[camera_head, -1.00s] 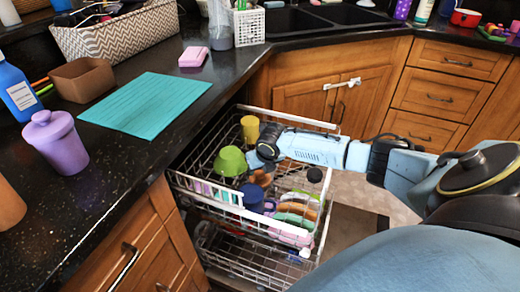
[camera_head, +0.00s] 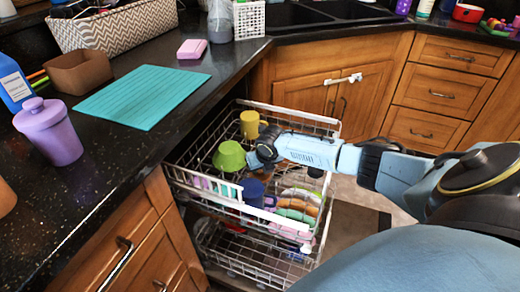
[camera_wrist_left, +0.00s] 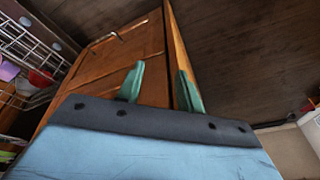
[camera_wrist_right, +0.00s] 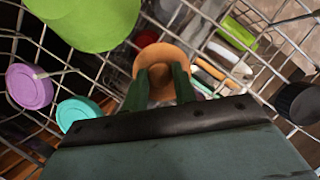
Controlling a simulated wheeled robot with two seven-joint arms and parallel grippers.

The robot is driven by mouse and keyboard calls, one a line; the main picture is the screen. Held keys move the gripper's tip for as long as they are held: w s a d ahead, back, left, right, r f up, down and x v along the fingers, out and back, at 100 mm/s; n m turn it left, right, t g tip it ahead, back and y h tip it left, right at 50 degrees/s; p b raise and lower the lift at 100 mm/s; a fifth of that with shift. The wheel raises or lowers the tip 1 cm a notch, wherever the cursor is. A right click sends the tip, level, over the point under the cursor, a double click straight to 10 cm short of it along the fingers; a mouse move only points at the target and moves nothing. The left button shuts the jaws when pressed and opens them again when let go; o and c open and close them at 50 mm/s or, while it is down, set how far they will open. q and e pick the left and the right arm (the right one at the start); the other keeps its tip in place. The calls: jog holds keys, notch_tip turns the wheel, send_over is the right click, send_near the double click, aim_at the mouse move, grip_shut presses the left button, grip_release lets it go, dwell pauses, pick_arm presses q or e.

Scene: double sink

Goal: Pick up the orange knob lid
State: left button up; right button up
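A round orange-brown piece, which looks like the orange knob lid (camera_wrist_right: 162,94), sits in the upper dishwasher rack in the right wrist view. In the head view my right gripper (camera_head: 256,160) is down at the rack beside the green bowl (camera_head: 229,156). My left gripper (camera_wrist_left: 160,88) is open and empty near wooden cabinet fronts.
The pulled-out upper rack (camera_head: 205,188) also holds a yellow mug (camera_head: 250,124), a blue cup (camera_head: 253,191) and several plates. Purple (camera_wrist_right: 30,86) and turquoise (camera_wrist_right: 77,113) lids lie close to my right gripper. A purple canister (camera_head: 49,131) stands on the counter.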

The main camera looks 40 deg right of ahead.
jog(key=c, duration=0.4)
jog(key=shift+r, duration=0.15)
